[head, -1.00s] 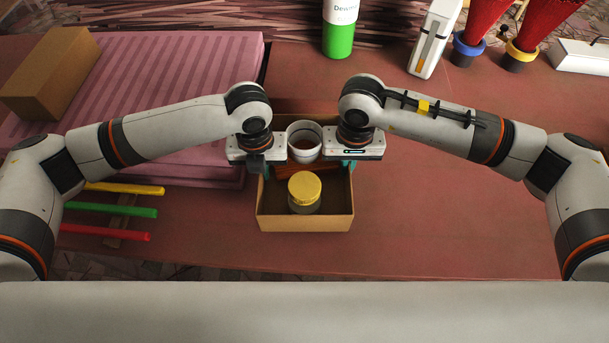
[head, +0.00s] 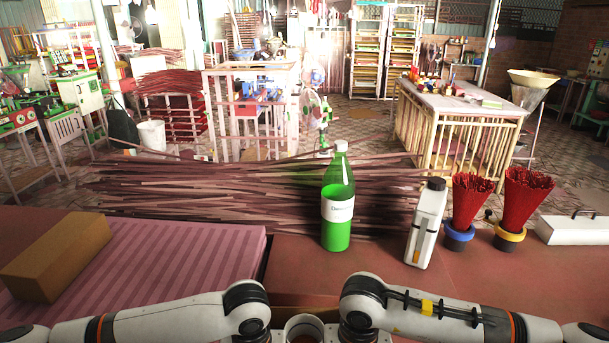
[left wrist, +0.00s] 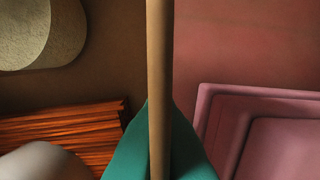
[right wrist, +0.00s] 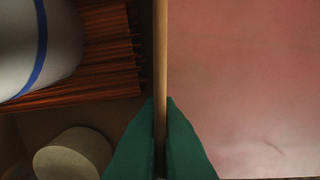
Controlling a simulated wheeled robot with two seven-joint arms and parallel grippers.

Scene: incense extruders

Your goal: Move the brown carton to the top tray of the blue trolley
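The brown carton's wall (left wrist: 159,50) stands edge-on down the middle of the left wrist view. Green fingertips of my left gripper (left wrist: 160,125) press on both sides of it. In the right wrist view the opposite carton wall (right wrist: 160,50) runs between the fingertips of my right gripper (right wrist: 160,125), which is also shut on it. Inside the carton are a bundle of brown sticks (right wrist: 110,45), a white mug with a blue stripe (right wrist: 35,40) and a round jar (right wrist: 75,152). In the head view both grippers are below the frame. I cannot make out the blue trolley.
A green bottle (head: 338,205), a white bottle (head: 425,225) and two red stick bundles (head: 470,205) stand along the table's far side. Beyond are long sticks (head: 230,200) and a slatted table (head: 460,115).

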